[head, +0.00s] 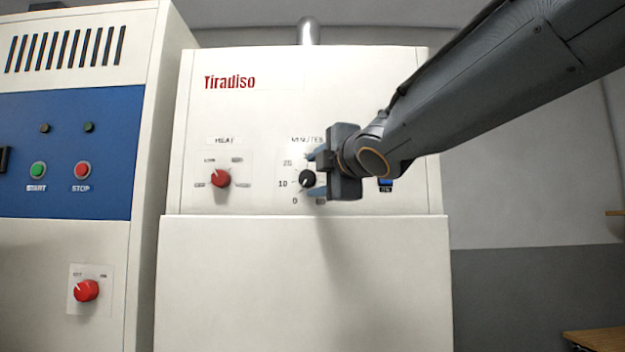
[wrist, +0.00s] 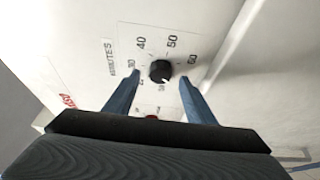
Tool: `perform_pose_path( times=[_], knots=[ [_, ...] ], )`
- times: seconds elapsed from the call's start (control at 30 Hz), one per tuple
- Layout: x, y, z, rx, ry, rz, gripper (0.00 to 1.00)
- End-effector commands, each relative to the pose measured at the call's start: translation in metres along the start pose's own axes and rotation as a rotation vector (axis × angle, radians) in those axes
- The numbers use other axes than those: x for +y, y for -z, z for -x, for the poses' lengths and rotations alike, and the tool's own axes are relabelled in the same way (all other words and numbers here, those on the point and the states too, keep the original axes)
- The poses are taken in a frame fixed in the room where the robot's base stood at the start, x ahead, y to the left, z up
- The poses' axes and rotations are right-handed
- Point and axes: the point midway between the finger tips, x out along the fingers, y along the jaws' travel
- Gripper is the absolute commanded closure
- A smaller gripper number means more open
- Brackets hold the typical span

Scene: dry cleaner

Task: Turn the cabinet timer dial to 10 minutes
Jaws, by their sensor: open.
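The black timer dial (head: 307,180) is on the front of the white cabinet (head: 300,290), under the word MINUTES. In the head view the numbers 0, 10 and 20 show on its left side; its right side is hidden by my gripper (head: 314,174). In the wrist view the dial (wrist: 160,71) sits between the two blue fingers of my gripper (wrist: 158,82), with a gap on each side. The numbers 40, 50 and 60 show around it there. A light pointer mark on the dial is too small to read surely.
A red HEAT knob (head: 220,178) is left of the dial. A blue switch (head: 386,184) is to the right, below my arm. A machine with a blue panel (head: 60,130), START and STOP buttons and a red knob (head: 86,291) stands at the left.

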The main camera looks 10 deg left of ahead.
Motion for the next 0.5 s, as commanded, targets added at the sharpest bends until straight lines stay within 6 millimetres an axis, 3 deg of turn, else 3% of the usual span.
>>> perform_pose_path(
  times=[0.2,0.5],
  knots=[
    [0.000,0.000,-0.023,-0.001,0.001,-0.001,0.50],
    [-0.001,-0.001,-0.028,-0.002,0.001,-0.002,0.50]
  ],
)
